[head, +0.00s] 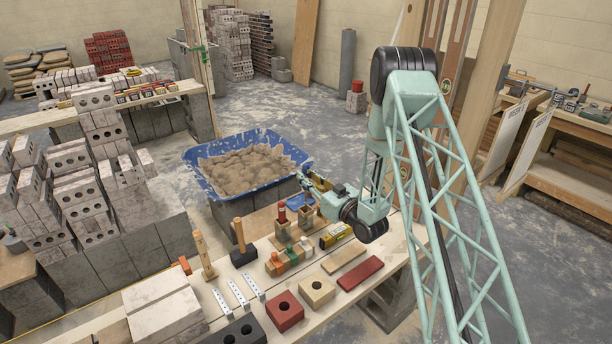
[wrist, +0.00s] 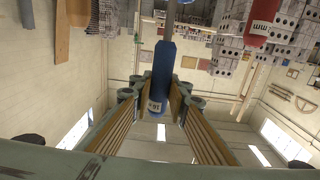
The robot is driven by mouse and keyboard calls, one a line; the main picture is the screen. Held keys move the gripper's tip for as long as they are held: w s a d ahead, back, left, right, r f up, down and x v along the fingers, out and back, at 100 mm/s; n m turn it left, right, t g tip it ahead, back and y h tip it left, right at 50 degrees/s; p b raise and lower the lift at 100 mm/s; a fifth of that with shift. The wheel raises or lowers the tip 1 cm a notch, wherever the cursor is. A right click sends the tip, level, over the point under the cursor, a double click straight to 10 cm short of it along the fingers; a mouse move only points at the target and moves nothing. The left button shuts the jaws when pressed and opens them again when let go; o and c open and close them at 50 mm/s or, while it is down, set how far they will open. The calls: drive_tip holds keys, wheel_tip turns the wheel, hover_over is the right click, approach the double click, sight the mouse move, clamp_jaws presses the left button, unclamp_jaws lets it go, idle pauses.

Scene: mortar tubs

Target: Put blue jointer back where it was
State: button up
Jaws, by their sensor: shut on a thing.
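The blue jointer (wrist: 163,68) is between the two fingers of my gripper (wrist: 158,98), which is shut on its handle. Its handle carries a pale number label. In the head view my gripper (head: 314,186) is over the bench's far edge, close to the small holder blocks. The blue jointer is small there and mostly hidden by my gripper. A red-handled tool (head: 282,213) stands upright in a block left of my gripper. A red handle with a number (wrist: 262,22) also shows in the wrist view, apart from my fingers.
The bench (head: 232,277) holds a mallet (head: 242,245), small blocks with orange and green tools, a yellow box (head: 336,236), and red, tan and dark bricks. A blue mortar tub (head: 205,180) stands just behind the bench. A timber post rises behind my arm.

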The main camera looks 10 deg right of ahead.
drive_tip(key=shift+f, duration=0.2)
idle(0.5)
drive_tip(key=shift+f+b, duration=0.3)
drive_tip(key=shift+f, duration=2.5)
drive_tip(key=shift+f+b, duration=1.95)
drive_tip(key=shift+f, duration=0.7)
drive_tip(key=shift+f+b, duration=0.5)
drive_tip(key=shift+f, duration=0.1)
drive_tip(key=o, duration=1.1)
drive_tip(key=shift+c, duration=0.2)
drive_tip(key=shift+s+d, duration=0.1)
drive_tip(key=shift+s, duration=0.1)
drive_tip(key=v, duration=1.1)
drive_tip(key=shift+s, duration=0.3)
drive_tip(key=shift+w+d, duration=0.1)
